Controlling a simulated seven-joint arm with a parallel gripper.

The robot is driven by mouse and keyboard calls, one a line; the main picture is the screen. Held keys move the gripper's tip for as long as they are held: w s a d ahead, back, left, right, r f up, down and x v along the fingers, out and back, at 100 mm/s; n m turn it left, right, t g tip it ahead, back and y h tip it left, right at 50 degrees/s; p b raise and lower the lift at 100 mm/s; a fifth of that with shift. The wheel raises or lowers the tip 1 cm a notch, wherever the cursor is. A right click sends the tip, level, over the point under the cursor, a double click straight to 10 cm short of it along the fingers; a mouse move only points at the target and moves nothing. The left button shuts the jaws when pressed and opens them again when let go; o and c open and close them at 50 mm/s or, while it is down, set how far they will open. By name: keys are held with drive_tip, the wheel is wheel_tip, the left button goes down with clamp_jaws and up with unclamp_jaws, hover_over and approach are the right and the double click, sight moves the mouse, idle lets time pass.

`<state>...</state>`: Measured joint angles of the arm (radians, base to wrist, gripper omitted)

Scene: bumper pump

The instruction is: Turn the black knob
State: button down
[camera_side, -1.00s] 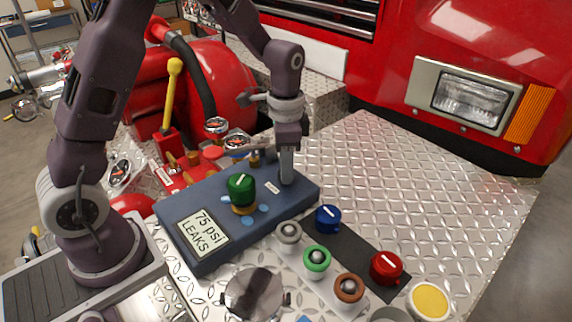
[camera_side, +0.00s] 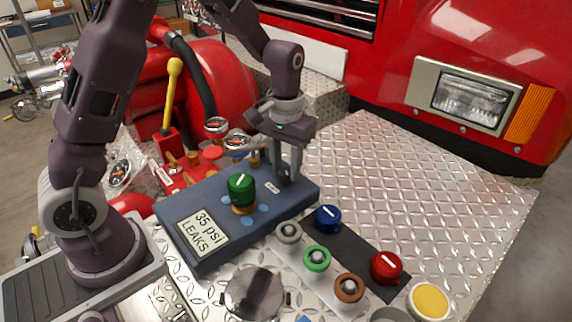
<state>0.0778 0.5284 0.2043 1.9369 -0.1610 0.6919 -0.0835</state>
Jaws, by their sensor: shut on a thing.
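My gripper (camera_side: 287,172) points down over the far right part of the blue-grey panel box (camera_side: 188,258), with its fingers low on the panel. It is shut on the black knob, which is mostly hidden by the fingers. Beside the gripper is a small white label (camera_side: 272,188) on the panel. To its left a green knob (camera_side: 241,186) stands on a brass base. The panel's sign (camera_side: 203,231) reads "35 psi LEAKS".
In front of the panel are a blue knob (camera_side: 327,218), a red knob (camera_side: 387,267), several ringed fittings and a yellow-topped cap (camera_side: 430,300). Gauges and a yellow lever (camera_side: 170,95) stand behind. The diamond plate (camera_side: 420,190) to the right is clear.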

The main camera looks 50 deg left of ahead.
sight(286, 170)
drive_tip(key=shift+n, duration=1.5)
drive_tip(key=c, duration=1)
unclamp_jaws()
wheel_tip(286, 170, up, 7)
drive_tip(key=shift+r, duration=0.1)
